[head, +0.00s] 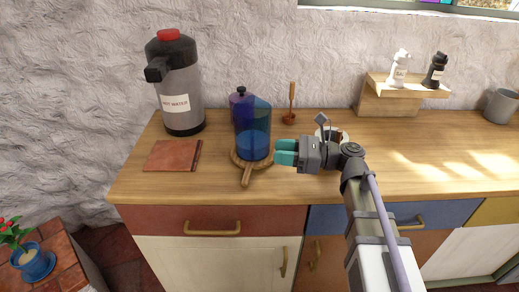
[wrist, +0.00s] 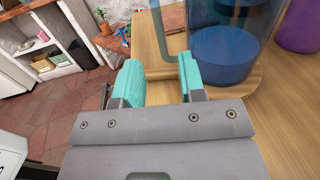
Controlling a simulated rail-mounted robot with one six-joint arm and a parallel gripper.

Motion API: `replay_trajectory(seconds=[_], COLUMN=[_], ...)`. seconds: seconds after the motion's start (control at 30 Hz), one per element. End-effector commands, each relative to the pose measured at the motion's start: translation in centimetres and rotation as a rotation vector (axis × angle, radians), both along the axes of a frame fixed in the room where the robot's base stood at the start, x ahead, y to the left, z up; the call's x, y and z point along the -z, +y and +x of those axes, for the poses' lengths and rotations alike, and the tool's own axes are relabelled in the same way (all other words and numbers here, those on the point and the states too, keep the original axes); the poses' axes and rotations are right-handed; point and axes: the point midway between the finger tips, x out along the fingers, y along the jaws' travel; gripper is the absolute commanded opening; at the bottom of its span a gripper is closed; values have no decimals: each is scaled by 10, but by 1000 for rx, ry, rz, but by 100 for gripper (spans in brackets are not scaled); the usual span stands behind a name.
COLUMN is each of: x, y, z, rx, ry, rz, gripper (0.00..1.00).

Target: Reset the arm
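My gripper (head: 286,152) is held out over the front part of the wooden counter, just right of a blue glass pitcher (head: 252,135). Its two teal fingers also show in the wrist view (wrist: 160,82), apart with nothing between them. The pitcher holds blue liquid and stands on a round wooden board with a handle (head: 246,180). In the wrist view the pitcher (wrist: 225,55) is ahead and to the right of the fingers, and its handle is close beyond the fingertips. I cannot tell whether the fingertips touch the handle.
A hot water dispenser (head: 178,90) stands at the back left, with a brown book (head: 173,156) before it. A small dish is partly hidden behind my gripper. A wooden shelf (head: 390,100) with two shakers and a grey mug (head: 500,106) are at right. The counter right of my arm is clear.

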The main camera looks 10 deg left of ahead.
Motion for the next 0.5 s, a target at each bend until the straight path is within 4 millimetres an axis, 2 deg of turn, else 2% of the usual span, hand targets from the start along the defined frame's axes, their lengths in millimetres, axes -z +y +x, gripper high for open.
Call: replay_trajectory(seconds=[0.1, 0.2, 0.5], x=[1, 1, 1], y=[-26, -38, -41], z=[3, 4, 3], rx=[3, 2, -1], ry=[0, 0, 0], rz=[0, 0, 0], gripper=[37, 37, 37])
